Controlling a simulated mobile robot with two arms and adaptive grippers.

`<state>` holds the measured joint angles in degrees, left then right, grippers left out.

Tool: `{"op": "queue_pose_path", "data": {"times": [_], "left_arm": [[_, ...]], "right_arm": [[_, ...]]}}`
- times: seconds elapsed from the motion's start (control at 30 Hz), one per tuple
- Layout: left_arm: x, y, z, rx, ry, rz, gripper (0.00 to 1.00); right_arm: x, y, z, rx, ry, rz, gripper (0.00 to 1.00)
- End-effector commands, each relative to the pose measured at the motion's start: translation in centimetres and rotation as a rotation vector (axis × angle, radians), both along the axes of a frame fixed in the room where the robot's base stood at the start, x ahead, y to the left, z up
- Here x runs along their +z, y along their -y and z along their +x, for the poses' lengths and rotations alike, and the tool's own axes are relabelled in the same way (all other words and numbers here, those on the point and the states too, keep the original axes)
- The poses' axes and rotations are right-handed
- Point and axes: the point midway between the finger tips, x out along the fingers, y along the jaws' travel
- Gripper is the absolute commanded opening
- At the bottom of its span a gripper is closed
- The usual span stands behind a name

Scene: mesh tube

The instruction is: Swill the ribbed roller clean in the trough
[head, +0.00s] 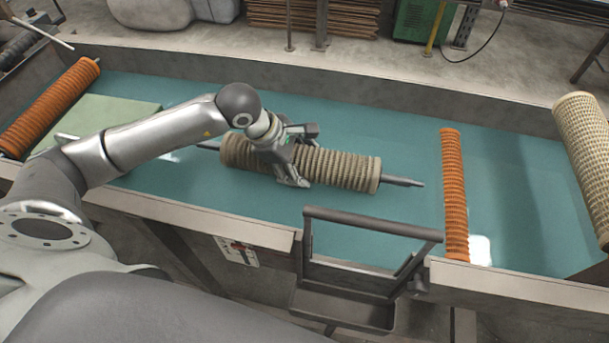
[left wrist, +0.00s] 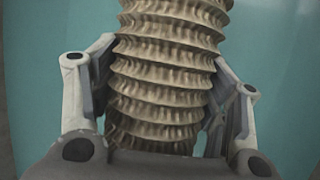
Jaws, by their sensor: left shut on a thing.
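The ribbed roller (head: 335,168) is a tan, ringed tube on a dark metal shaft. It lies nearly level in the trough (head: 290,108), which is long and holds teal water. The shaft end sticks out to the right. My left gripper (head: 298,157) reaches down from above and is shut around the roller left of its middle. In the left wrist view the roller (left wrist: 165,75) stands between both fingers (left wrist: 160,110), with teal behind it. I cannot tell how deep the roller sits in the water. My right gripper is not in view.
Orange ribbed rollers lie at the far left (head: 50,105) and right of centre (head: 454,190). A beige mesh roller (head: 585,150) leans at the right edge. A pale green block (head: 110,117) sits at left. A metal frame (head: 370,225) stands at the front edge.

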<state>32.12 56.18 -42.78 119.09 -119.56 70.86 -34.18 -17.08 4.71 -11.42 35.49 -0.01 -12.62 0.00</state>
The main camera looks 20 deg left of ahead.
Motion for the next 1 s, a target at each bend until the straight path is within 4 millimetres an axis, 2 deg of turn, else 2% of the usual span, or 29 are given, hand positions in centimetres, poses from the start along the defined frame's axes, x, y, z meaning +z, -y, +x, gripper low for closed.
{"op": "queue_pose_path", "data": {"times": [0.03,1.0], "left_arm": [[1.0,0.0,0.1,0.0,0.007,-0.002,0.18],[9.8,0.0,0.2,0.0,0.008,-0.002,0.18]], "right_arm": [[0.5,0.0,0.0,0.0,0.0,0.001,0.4],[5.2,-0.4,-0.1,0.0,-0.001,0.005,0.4]]}}
